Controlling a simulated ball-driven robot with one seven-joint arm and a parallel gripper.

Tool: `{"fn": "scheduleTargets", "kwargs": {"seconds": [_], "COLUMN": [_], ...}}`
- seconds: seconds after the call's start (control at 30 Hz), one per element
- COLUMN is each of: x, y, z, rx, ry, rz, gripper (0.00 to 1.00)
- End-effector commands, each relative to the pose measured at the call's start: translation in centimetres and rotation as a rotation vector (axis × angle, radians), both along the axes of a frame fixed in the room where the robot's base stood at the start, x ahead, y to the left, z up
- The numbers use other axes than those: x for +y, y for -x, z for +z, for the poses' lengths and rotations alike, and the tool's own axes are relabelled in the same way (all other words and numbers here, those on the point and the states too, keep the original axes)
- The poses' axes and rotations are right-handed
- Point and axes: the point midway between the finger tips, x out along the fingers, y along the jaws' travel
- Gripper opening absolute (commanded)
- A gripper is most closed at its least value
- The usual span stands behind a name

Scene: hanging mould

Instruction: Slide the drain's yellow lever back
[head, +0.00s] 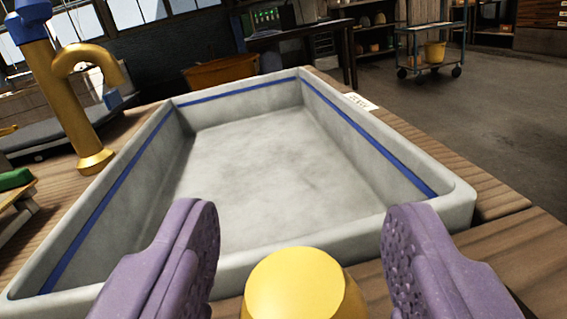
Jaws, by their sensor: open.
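My gripper (300,250) is open, its two purple pads spread apart at the bottom of the head view. A yellow rounded knob (305,288) shows between the pads, with a gap on each side; it may be the drain's yellow lever, but its lower part is cut off by the picture edge. Beyond it lies a grey stone basin (455,198) with a blue line around its inside wall. The basin looks empty. I cannot make out a drain opening.
A brass tap (72,105) with a blue top stands left of the basin. The basin sits on a wooden plank bench (505,250). A small white label (361,101) lies beyond its right rim. A blue cart (430,50) with a yellow bucket stands far back right, on open floor.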

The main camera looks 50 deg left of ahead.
Motion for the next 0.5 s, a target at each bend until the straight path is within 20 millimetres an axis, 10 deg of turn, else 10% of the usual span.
{"fn": "scheduleTargets", "kwargs": {"seconds": [0.4, 0.5], "x": [1.19, 1.17], "y": [-1.35, -1.34], "z": [0.04, 0.04], "rx": [0.000, 0.000], "ry": [0.002, 0.002], "rz": [-0.001, -0.002], "gripper": [0.58, 0.40]}}
